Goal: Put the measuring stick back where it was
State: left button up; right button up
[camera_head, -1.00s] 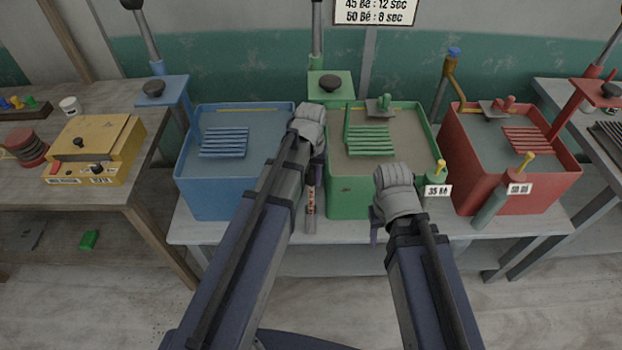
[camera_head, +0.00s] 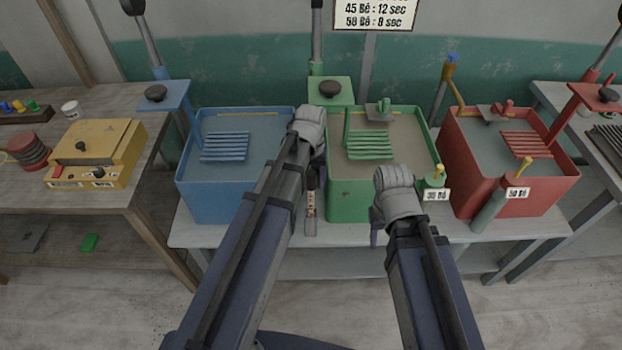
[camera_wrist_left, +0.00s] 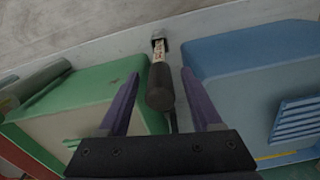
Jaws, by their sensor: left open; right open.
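The measuring stick (camera_head: 311,212) has a pale marked strip, a grey end and a dark handle. It stands out over the grey bench in the gap between the blue tank (camera_head: 215,196) and the green tank (camera_head: 350,198). In the left wrist view the stick's dark rounded handle (camera_wrist_left: 160,88) lies between the two purple fingers of my left gripper (camera_wrist_left: 162,98), apart from both. My left gripper is open; my forearm partly hides it in the head view. My right gripper (camera_head: 376,232) is open and empty in front of the green tank.
A red tank (camera_head: 500,178) stands to the right. A yellow box (camera_head: 95,150) sits on the wooden table at left. The gap between the blue and green tanks is narrow.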

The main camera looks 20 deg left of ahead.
pick_arm(q)
notch_tip(320, 180, up, 11)
jog(key=p, duration=1)
jog(key=s+d+m+y, duration=0.1)
jog(key=s+d+m, duration=0.4)
jog(key=s+d, duration=0.5)
jog(key=s, duration=0.4)
jog(key=shift+s+d, duration=0.15)
jog(key=shift+d, duration=0.1)
